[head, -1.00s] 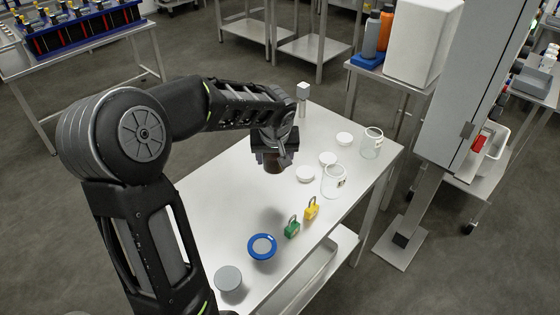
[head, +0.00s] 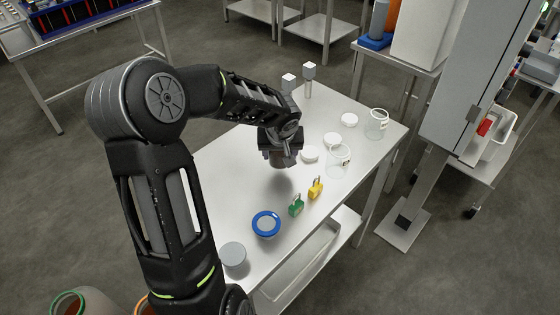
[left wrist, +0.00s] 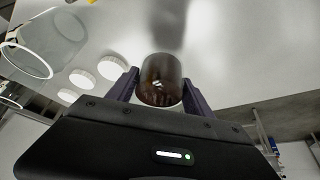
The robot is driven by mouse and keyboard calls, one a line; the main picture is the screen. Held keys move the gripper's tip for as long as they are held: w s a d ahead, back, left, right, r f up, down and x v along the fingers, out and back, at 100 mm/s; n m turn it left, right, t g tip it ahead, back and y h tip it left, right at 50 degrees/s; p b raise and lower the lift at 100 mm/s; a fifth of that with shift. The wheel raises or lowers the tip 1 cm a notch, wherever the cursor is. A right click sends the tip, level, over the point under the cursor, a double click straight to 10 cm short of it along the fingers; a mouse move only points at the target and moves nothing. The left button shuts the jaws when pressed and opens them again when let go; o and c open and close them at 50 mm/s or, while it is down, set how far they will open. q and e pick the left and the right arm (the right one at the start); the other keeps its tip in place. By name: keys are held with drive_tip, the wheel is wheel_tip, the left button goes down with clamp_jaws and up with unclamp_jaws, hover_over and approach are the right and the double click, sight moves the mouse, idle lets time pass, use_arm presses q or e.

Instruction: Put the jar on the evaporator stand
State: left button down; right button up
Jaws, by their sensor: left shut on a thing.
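My left gripper (head: 282,158) is above the white table, with its jaws pointing down. In the left wrist view, its two fingers (left wrist: 161,92) are shut on a dark brown jar (left wrist: 162,78), one finger on each side. The jar is mostly hidden by the gripper in the head view. I cannot tell which thing is the evaporator stand. My right gripper is not in view.
The white table (head: 225,185) holds clear jars (head: 338,160) (head: 377,122), white lids (head: 349,120), a green padlock (head: 296,206), a yellow padlock (head: 315,189), a blue-rimmed disc (head: 266,223) and a grey cylinder (head: 233,257). A grey cabinet (head: 478,80) stands at right.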

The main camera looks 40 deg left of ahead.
sight(280, 161)
use_arm(q)
drive_tip(key=shift+f, duration=1.85)
drive_tip(key=shift+f+b, duration=0.2)
drive_tip(key=shift+b, duration=0.1)
drive_tip(key=shift+c, duration=2.1)
unclamp_jaws()
drive_tip(key=shift+r, duration=0.1)
drive_tip(key=shift+r+p, duration=0.2)
drive_tip(key=shift+p, duration=0.2)
drive_tip(key=v, duration=1.2)
drive_tip(key=shift+f, duration=0.1)
